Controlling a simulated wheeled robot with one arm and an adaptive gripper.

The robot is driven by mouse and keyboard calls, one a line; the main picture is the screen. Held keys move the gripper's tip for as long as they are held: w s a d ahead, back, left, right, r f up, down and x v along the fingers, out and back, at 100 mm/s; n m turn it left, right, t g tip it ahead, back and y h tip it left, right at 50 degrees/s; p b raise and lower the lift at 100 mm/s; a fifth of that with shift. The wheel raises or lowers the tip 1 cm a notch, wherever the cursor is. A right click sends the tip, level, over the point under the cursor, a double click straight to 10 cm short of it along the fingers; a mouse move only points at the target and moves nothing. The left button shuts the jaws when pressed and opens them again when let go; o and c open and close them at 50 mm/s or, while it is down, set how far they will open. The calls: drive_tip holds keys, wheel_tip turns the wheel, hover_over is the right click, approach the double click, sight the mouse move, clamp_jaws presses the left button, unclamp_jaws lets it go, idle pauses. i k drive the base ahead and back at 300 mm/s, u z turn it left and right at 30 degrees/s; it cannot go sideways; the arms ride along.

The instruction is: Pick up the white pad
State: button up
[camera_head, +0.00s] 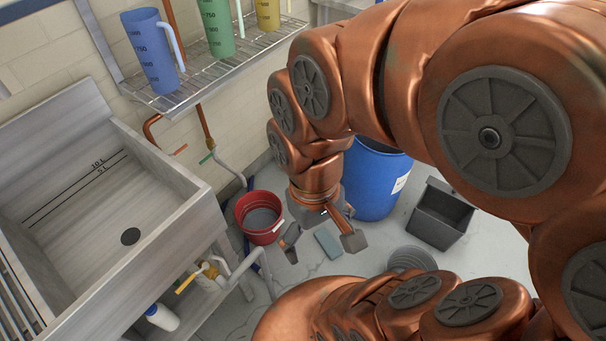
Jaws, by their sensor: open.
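No clearly white pad shows. A flat grey-blue rectangular pad (328,243) lies on the floor between the red bucket and the blue drum. My gripper (321,243) hangs from the copper-coloured arm with its fingers pointing down and spread apart. It is open and empty. In the picture, the pad appears between the two fingertips. I cannot tell how high above it they are.
A red bucket (262,209) stands left of my gripper and a blue drum (375,180) behind. A dark grey bin (440,213) is at right. A steel sink (120,200) and a wire shelf with jugs (152,52) are left.

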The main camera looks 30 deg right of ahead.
sight(331, 247)
drive_tip(key=z, duration=1.6)
drive_tip(key=k, duration=0.95)
drive_tip(key=u, duration=1.2)
drive_tip(key=i, duration=0.5)
drive_tip(key=z, duration=0.05)
